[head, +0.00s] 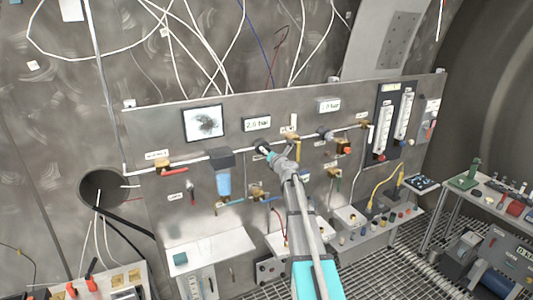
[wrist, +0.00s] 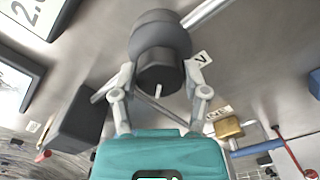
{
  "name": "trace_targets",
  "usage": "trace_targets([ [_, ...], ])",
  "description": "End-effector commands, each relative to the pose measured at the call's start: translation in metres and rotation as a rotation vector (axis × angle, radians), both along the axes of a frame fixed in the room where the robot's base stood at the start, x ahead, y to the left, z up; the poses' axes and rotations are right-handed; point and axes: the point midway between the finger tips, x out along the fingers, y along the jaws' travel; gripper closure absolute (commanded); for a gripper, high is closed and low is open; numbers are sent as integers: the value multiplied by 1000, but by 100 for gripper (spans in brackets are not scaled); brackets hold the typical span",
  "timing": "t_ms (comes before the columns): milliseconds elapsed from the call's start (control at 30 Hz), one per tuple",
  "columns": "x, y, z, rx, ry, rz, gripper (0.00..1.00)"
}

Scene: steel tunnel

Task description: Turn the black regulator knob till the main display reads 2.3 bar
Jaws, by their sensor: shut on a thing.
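The black regulator knob (head: 262,146) sits on the pipe of the steel panel, below the display. In the wrist view the knob (wrist: 160,62) is large and dark, with a white line on its near face. My gripper (head: 270,154) is at the knob; in the wrist view its two grey fingers (wrist: 160,88) are on either side of it, shut on it. The main display (head: 257,124) appears to read 2.0 bar. In the wrist view a display (wrist: 18,85) is cut off at the left edge.
A black block with a blue bowl (head: 223,184) hangs left of the knob. Shelves (head: 212,250) stand below.

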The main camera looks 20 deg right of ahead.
Motion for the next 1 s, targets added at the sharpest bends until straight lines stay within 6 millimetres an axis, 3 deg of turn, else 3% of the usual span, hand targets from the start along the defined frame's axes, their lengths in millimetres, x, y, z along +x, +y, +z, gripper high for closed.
trace_targets([
  [333, -1, 1, -1, 1, 0, 1, 89],
  [367, -1, 1, -1, 0, 0, 1, 36],
  [533, 0, 1, 0, 1, 0, 1, 7],
  [1000, -2, 1, 0, 1, 1, 1, 7],
])
